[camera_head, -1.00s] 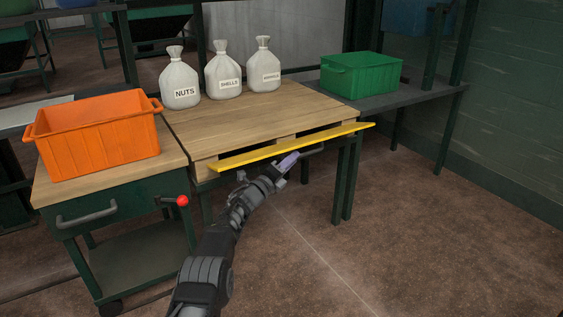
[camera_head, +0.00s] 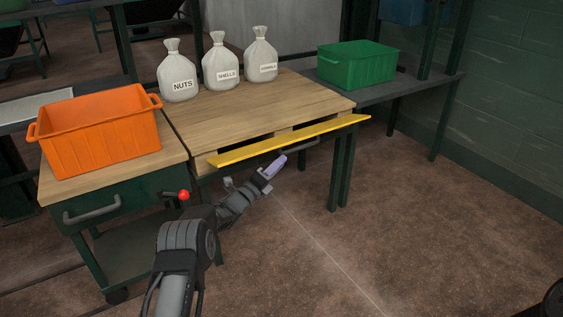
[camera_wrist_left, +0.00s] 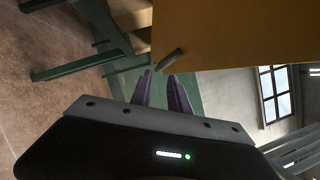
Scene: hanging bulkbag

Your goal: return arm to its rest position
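My left gripper (camera_head: 275,165), with purple fingers, is just below and in front of the yellow edge strip (camera_head: 290,141) of the wooden-topped table. In the left wrist view its two fingers (camera_wrist_left: 163,92) stand apart with nothing between them. A grey handle (camera_wrist_left: 170,60) shows just past the fingertips, under the large yellow surface (camera_wrist_left: 235,35). The same handle shows in the head view (camera_head: 301,147), right of the gripper; I cannot tell whether they touch. My right gripper is not in view.
White sacks, including one marked NUTS (camera_head: 177,78), stand at the table's back. An orange crate (camera_head: 102,140) sits on the left cart, which has a red knob (camera_head: 183,195). A green crate (camera_head: 357,70) is on the right bench.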

